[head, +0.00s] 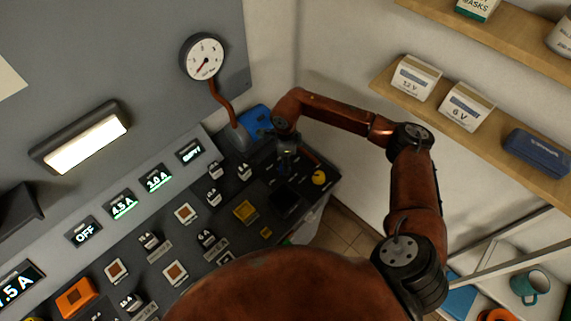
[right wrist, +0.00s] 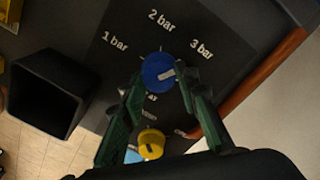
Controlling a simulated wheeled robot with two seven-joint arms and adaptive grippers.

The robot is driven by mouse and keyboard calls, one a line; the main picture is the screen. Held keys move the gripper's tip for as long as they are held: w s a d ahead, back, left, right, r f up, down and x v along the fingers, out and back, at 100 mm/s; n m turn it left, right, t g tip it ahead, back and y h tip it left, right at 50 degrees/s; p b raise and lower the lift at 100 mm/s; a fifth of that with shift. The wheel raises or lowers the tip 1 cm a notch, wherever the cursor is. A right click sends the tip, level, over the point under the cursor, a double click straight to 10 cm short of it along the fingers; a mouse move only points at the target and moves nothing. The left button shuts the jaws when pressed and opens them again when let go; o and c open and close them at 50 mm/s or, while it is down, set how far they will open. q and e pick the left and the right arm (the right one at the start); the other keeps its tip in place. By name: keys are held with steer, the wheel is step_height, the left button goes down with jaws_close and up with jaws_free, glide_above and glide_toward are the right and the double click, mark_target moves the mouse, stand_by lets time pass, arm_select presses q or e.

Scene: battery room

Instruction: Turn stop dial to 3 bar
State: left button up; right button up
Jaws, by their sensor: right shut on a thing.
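The blue stop dial (right wrist: 158,72) sits on a dark panel in the right wrist view. Its white mark points right and slightly up, a little below the direction of the "3 bar" label (right wrist: 201,49). The labels "1 bar" (right wrist: 115,42) and "2 bar" (right wrist: 162,19) also show; another below the dial is partly hidden. My right gripper (right wrist: 160,85) is shut on the dial, a green finger on either side. In the head view the right gripper (head: 286,160) is at the console's far right end, where the dial cannot be made out. My left gripper is not in view.
A yellow knob (right wrist: 151,144) is close below the fingers. A dark open-topped box (right wrist: 44,95) stands left of the dial. A round gauge (head: 204,58) with a red needle hangs on the grey wall. Shelves (head: 470,130) with boxes line the right wall.

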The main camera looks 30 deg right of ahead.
steer(key=o, duration=1.2)
steer(key=shift+c, duration=0.2)
step_height(320, 180, up, 12)
steer(key=shift+w, duration=0.15)
